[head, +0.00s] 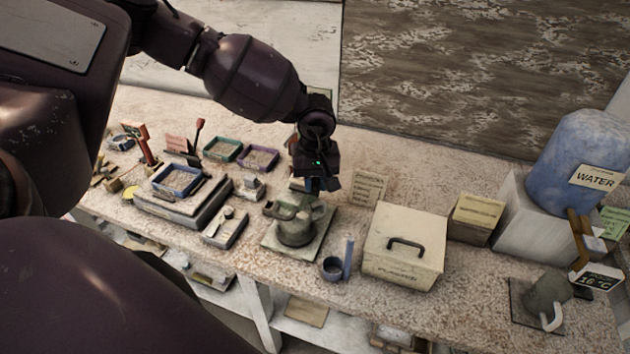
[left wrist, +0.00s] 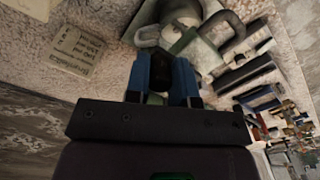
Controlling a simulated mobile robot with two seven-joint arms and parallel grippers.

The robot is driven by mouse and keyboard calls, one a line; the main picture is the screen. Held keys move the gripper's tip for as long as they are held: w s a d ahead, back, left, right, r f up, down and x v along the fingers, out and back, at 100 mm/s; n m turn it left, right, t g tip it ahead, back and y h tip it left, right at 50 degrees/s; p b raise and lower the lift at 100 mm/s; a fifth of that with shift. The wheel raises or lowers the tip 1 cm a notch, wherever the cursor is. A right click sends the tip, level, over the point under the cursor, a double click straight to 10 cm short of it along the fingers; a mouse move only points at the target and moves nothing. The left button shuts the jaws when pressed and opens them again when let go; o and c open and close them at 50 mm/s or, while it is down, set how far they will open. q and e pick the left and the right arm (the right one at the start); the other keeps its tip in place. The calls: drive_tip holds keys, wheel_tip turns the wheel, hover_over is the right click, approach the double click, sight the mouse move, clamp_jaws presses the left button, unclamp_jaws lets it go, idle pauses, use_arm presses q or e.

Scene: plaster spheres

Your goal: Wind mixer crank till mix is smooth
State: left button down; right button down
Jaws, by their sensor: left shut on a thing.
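The mixer (head: 297,230) is a grey-green metal pot on a square base plate (head: 275,250), in the middle of the bench. It also shows at the top of the left wrist view (left wrist: 182,14), partly cut off. My left gripper (head: 318,186) is above and behind the pot, pointing down. In the left wrist view its blue fingers (left wrist: 163,78) are shut on a dark grip, which looks like the mixer crank's handle (left wrist: 153,70). The rest of the crank is mostly hidden by the gripper. The mix inside the pot cannot be made out. My right gripper is not in view.
A lidded cream box (head: 408,235) stands right of the mixer, with a small blue cup (head: 333,268) before it. A blue water jug (head: 580,150) stands far right, a grey jug (head: 547,292) in front. Trays and a scale (head: 185,205) crowd the left.

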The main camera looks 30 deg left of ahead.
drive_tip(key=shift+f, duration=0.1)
use_arm(q)
drive_tip(key=shift+w+a+n+b, duration=0.15)
drive_tip(key=shift+w+n+b, duration=0.25)
drive_tip(key=shift+n+b, duration=0.4)
drive_tip(key=shift+w+a+n+b, duration=0.35)
drive_tip(key=shift+w+n+b, duration=0.1)
drive_tip(key=shift+n, duration=0.8)
drive_tip(key=shift+w+a+n+b, duration=0.4)
drive_tip(key=shift+w+n+b, duration=0.05)
drive_tip(key=shift+n, duration=0.75)
drive_tip(key=shift+w+a+n+b, duration=0.35)
drive_tip(key=shift+w+n+b, duration=0.1)
drive_tip(key=shift+n, duration=0.8)
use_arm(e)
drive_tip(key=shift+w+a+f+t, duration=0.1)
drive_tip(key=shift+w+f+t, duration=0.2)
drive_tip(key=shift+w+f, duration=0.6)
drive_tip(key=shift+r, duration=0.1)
use_arm(q)
drive_tip(key=shift+r, duration=0.1)
drive_tip(key=c, duration=1)
unclamp_jaws()
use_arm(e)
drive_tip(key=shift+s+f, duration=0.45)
